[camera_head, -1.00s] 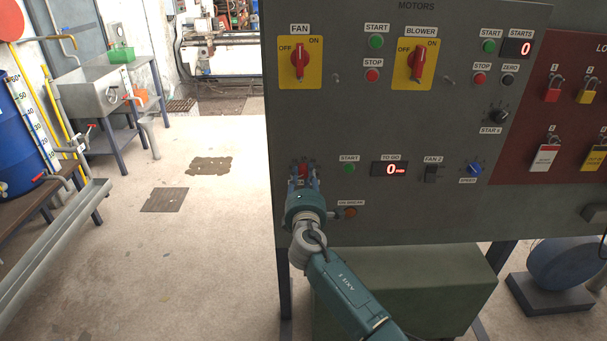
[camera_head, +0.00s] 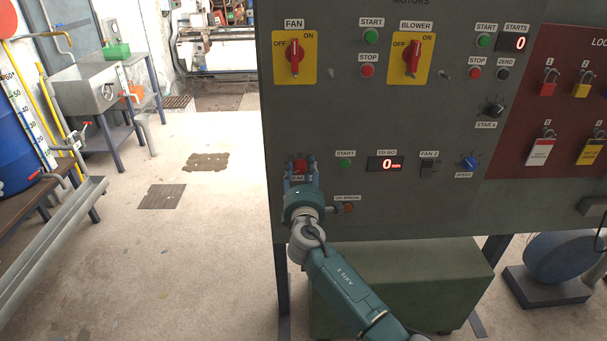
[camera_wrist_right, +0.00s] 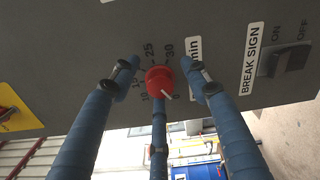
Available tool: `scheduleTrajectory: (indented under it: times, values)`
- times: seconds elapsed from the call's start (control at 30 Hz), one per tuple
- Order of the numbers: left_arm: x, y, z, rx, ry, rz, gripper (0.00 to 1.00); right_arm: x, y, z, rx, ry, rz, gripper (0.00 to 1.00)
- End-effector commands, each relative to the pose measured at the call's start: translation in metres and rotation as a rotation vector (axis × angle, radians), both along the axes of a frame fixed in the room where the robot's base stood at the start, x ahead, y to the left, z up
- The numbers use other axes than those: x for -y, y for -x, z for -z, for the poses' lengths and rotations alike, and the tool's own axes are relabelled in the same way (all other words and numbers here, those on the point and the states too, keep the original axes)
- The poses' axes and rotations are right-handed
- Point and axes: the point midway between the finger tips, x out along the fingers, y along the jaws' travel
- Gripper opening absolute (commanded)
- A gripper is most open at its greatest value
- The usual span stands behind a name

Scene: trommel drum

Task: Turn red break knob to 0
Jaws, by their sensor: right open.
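The red break knob (camera_head: 301,166) is at the lower left of the grey panel in the head view. In the right wrist view the knob (camera_wrist_right: 159,79) is round and red, with a printed scale around it showing 10, 15, 25, 30 and "min". A short white mark at its lower-right edge points near what looks like a 0. My right gripper (camera_head: 301,171) is in front of the knob, open. In the wrist view its blue fingers (camera_wrist_right: 162,80) stand on either side of the knob, with gaps, and a third finger lies below. My left gripper is not in view.
A BREAK SIGN switch (camera_wrist_right: 290,60) is beside the knob in the wrist view. A START button (camera_head: 344,163), a TO GO display (camera_head: 385,163) reading 0 and an orange-brown button (camera_head: 348,208) are to the gripper's right. Open floor lies left of the panel.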

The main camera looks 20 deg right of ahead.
Motion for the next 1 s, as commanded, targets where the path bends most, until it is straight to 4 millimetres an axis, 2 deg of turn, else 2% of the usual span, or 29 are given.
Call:
scheduleTrajectory:
  times: [0.17, 0.5, 0.63, 0.8, 1.0]
  values:
    - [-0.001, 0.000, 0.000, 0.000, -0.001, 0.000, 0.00, -0.005, 0.012, 0.000, 0.001, -0.001, -0.002, 0.46]
    - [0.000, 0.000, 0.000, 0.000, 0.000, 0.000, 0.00, -0.021, 0.079, 0.002, -0.001, -0.004, 0.000, 0.46]
    - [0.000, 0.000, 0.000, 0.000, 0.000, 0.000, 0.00, -0.026, 0.100, 0.001, -0.002, -0.002, 0.002, 0.46]
    - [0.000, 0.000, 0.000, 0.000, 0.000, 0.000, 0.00, -0.029, 0.114, 0.001, -0.002, -0.001, 0.004, 0.46]
    - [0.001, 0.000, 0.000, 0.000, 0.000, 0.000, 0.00, -0.030, 0.116, 0.001, -0.002, -0.001, 0.004, 0.46]
